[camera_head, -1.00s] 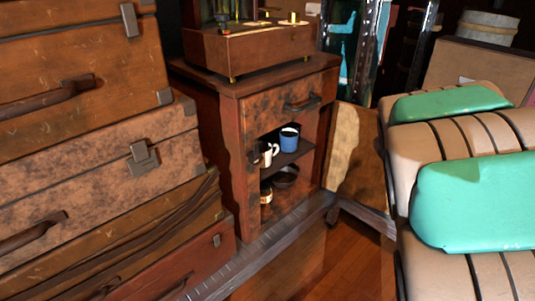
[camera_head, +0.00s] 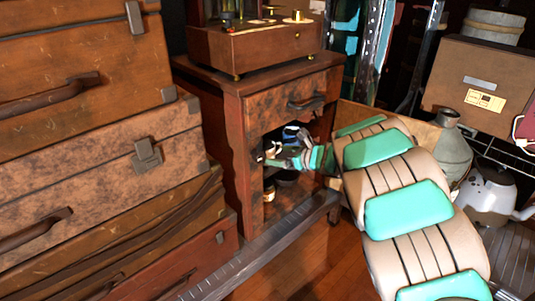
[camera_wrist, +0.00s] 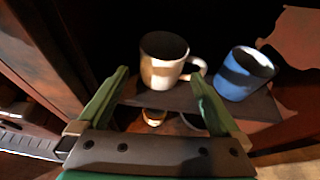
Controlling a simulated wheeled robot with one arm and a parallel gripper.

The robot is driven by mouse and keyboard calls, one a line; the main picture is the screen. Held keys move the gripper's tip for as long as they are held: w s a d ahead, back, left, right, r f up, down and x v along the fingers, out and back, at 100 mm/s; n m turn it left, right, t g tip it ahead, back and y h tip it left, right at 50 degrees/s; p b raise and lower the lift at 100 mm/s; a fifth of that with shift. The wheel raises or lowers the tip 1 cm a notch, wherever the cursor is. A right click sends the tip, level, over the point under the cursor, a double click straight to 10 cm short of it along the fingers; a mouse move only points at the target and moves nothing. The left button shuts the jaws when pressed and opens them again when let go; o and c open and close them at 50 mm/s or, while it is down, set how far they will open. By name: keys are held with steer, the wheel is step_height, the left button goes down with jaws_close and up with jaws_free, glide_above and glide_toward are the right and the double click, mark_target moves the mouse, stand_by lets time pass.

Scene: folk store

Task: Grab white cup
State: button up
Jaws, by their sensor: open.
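The white cup (camera_wrist: 160,66) stands upright on a dark shelf (camera_wrist: 245,106) inside the small wooden cabinet (camera_head: 235,135). Its handle points right in the wrist view. My gripper (camera_wrist: 160,76) is open and empty, with green fingers spread to the left and right of the cup's lower part in the picture. The cup's body appears just ahead of the fingertips, with the handle near the right fingertip. In the head view my gripper (camera_head: 282,160) reaches into the cabinet opening and mostly hides the cup.
Other small items sit on the shelf below. The cabinet's side wall (camera_wrist: 45,60) is at the left. Stacked suitcases (camera_head: 90,150) fill the left, and a kettle (camera_head: 487,192) stands at the right.

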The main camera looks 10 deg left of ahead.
mark_target(273, 154)
steer(key=shift+p+x, duration=0.6)
steer(key=shift+x, duration=2.25)
steer(key=shift+d+f, duration=0.15)
steer(key=c, duration=1.2)
